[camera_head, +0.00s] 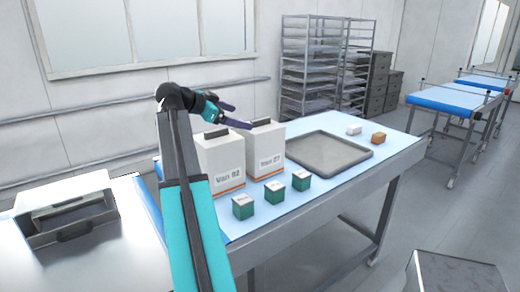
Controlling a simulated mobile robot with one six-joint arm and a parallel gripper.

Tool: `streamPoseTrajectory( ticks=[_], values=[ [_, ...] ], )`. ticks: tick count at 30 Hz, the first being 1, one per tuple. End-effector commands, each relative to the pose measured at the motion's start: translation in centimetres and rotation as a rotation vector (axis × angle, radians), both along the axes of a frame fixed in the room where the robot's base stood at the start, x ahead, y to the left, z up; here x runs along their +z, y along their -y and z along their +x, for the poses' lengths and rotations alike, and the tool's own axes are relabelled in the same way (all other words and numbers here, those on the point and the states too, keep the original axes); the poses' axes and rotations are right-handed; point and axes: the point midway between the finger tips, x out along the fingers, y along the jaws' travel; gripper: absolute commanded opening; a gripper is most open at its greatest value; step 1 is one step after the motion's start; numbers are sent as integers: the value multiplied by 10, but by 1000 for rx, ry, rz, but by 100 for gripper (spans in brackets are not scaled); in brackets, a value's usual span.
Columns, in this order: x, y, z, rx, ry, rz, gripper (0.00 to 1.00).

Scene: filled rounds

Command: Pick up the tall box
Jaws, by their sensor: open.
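Two tall white boxes with dark handles on top stand side by side on the blue-topped table. The left box (221,164) reads something like "Van 02". The right box (267,155) reads something like "Van 27". Both have an orange stripe near the base. My gripper (241,116) is open, with dark purple fingers apart and nothing seen between them. It appears above the boxes, near their handles; whether it touches one cannot be told. My arm hides part of the left box's left side.
Several small green boxes (274,191) stand in front of the tall boxes. A metal case (68,212) sits at left. Racks (312,70) stand behind.

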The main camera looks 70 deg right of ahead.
Motion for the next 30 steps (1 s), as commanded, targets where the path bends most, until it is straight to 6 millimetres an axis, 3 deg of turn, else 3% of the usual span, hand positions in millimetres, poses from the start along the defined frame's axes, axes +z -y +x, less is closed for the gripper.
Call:
streamPoseTrajectory(
  ticks=[15,30],
  values=[
    [-29,54,-29,-1,0,1,87],
    [-34,60,-32,1,1,0,87]
  ],
)
